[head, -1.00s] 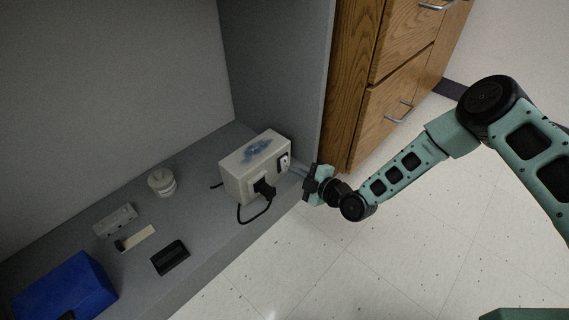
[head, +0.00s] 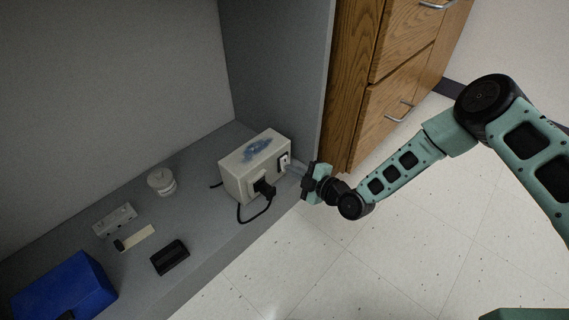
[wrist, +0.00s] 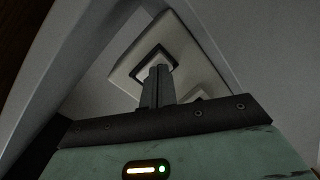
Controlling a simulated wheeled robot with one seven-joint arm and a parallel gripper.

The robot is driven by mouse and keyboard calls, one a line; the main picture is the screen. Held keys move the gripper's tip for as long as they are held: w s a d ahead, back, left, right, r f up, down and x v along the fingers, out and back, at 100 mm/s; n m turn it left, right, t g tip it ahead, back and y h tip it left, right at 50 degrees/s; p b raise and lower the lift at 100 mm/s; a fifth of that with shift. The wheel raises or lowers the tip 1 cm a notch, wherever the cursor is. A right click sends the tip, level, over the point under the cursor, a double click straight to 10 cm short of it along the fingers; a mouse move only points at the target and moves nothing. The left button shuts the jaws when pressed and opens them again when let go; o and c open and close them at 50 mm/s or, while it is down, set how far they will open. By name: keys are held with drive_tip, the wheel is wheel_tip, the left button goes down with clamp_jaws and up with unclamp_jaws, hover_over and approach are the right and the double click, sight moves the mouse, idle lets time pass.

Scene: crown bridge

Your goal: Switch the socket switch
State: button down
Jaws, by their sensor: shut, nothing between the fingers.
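The socket box (head: 238,176) is a cream block with a blue smudge on top. It stands on the grey shelf against the right wall. Its front face carries a dark-framed switch (head: 284,160) at the right and a black plug (head: 264,188) with a cord at the left. My gripper (head: 295,168) is shut and empty, its fingertips at the switch. In the wrist view the shut fingers (wrist: 158,84) point at the dark switch frame (wrist: 150,60) and cover part of it. I cannot tell whether they touch it.
On the grey shelf (head: 205,235) to the left are a white jar (head: 161,182), a grey strip (head: 115,219), a cream-and-black piece (head: 135,238), a black tray (head: 170,257) and a blue box (head: 66,287). Wooden drawers (head: 390,105) stand right of the wall. Floor in front is clear.

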drive_tip(key=shift+w+a, duration=0.25)
drive_tip(key=shift+s+d, duration=0.1)
drive_tip(key=p+v, duration=0.4)
drive_tip(key=v, duration=0.2)
drive_tip(key=shift+s+d, duration=0.2)
drive_tip(key=shift+d, duration=0.15)
idle(0.4)
drive_tip(key=shift+r, duration=0.1)
